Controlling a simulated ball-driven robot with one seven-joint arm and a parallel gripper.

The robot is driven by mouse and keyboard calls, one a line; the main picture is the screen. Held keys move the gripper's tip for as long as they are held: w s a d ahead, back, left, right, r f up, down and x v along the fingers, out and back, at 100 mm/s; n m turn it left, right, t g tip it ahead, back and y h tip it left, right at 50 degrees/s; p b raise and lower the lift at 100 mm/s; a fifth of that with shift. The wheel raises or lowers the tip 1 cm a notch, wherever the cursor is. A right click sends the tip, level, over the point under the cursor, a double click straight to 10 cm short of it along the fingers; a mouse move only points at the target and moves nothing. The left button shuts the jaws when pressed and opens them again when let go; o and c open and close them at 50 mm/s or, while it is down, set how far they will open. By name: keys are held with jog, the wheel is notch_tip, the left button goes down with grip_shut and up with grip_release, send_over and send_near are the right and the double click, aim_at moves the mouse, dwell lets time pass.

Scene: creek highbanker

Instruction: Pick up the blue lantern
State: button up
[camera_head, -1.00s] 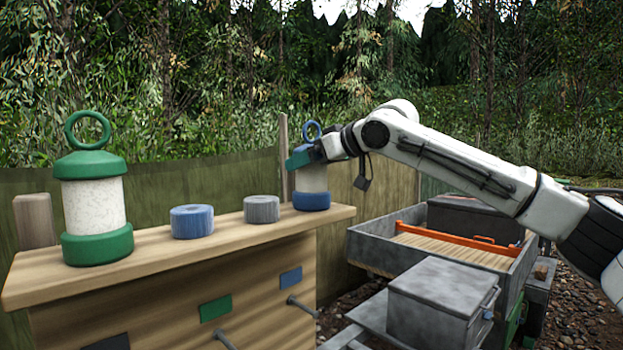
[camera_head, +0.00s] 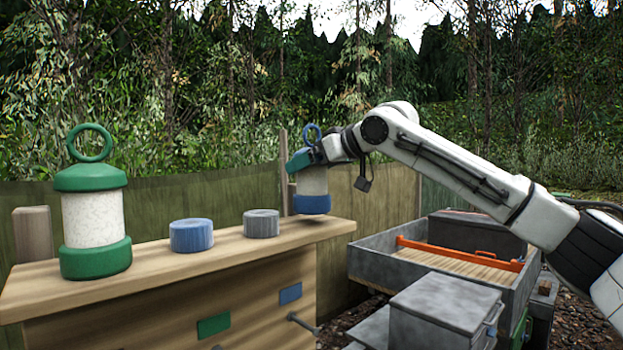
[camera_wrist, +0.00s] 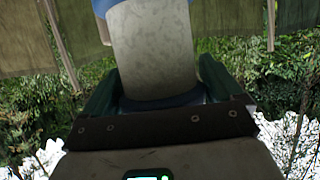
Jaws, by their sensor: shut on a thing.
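The blue lantern (camera_head: 313,183) has a blue ring on top, a speckled pale body and a blue base. It is upright, just above the right end of the wooden shelf top (camera_head: 120,292), with a small gap under its base. My gripper (camera_head: 305,158) is shut on it near its upper part and partly hides its cap. In the wrist view the pale body (camera_wrist: 155,50) appears upside down between the two dark green fingers of my gripper (camera_wrist: 157,82), with part of the blue base at the top edge.
A green lantern (camera_head: 92,215) stands at the left of the shelf top. A blue round block (camera_head: 191,237) and a grey round block (camera_head: 261,224) stand between the lanterns. A grey metal trough (camera_head: 380,262) and a grey box (camera_head: 445,305) are at the right. A fence runs behind.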

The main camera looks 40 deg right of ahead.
aim_at(308, 144)
jog(key=s+r, duration=0.1)
jog(key=r, duration=0.1)
jog(key=s+r+b, duration=0.1)
jog(key=s+r, duration=0.2)
jog(key=r, duration=0.1)
jog(key=shift+s+a, duration=0.3)
jog(key=s+a+r+b, duration=0.1)
jog(key=s+r+b, duration=0.2)
jog(key=s, duration=0.6)
jog(key=shift+s+r, duration=0.2)
jog(key=shift+r, duration=0.6)
